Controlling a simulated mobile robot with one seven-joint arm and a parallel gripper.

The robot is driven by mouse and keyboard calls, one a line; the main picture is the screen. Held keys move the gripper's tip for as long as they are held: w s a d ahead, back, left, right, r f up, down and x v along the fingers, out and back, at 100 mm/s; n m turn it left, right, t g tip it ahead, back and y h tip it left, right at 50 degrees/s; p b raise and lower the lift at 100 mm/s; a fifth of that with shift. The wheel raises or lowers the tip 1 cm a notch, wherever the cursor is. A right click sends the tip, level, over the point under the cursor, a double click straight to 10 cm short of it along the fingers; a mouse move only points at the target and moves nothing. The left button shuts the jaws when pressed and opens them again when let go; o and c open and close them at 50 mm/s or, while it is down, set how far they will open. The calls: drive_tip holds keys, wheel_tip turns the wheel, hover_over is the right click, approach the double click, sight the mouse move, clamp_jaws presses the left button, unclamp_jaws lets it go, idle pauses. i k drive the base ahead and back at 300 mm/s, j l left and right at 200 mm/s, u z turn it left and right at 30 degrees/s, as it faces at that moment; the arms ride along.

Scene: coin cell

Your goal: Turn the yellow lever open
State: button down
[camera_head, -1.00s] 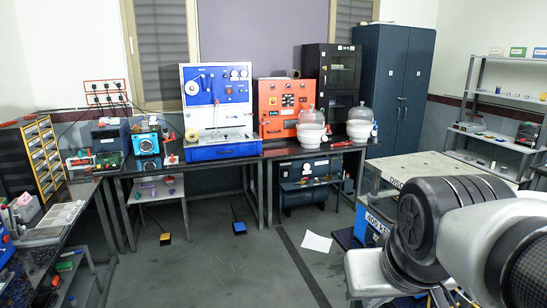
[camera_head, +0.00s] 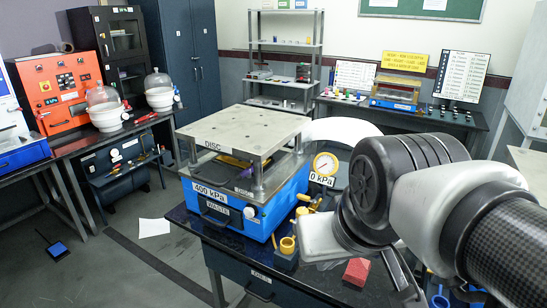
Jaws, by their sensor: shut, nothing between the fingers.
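A small yellow lever-like part (camera_head: 315,203) shows beside the blue press (camera_head: 263,208), just below the round pressure gauge (camera_head: 325,166) whose label reads 0 kPa. It is small and partly crowded by my arm, so I cannot tell its exact position. My arm reaches in from the right, and its pale wrist part is close to the right of the yellow part. My gripper's fingertips are not visible. I see no contact with the lever.
A yellow ring-shaped holder (camera_head: 288,245) and a red block (camera_head: 356,271) are on the dark bench near my arm. A metal plate (camera_head: 245,131) tops the press. A rear bench (camera_head: 415,117) holds a second yellow-topped device (camera_head: 396,90).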

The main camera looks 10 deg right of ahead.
sight(307, 198)
drive_tip(key=z, duration=0.55)
drive_tip(key=i+j+z, duration=0.1)
drive_tip(key=j+z, duration=0.35)
drive_tip(key=i+j+z, duration=0.1)
drive_tip(key=j+z, duration=0.6)
drive_tip(key=j, duration=1.35)
drive_tip(key=k, duration=0.05)
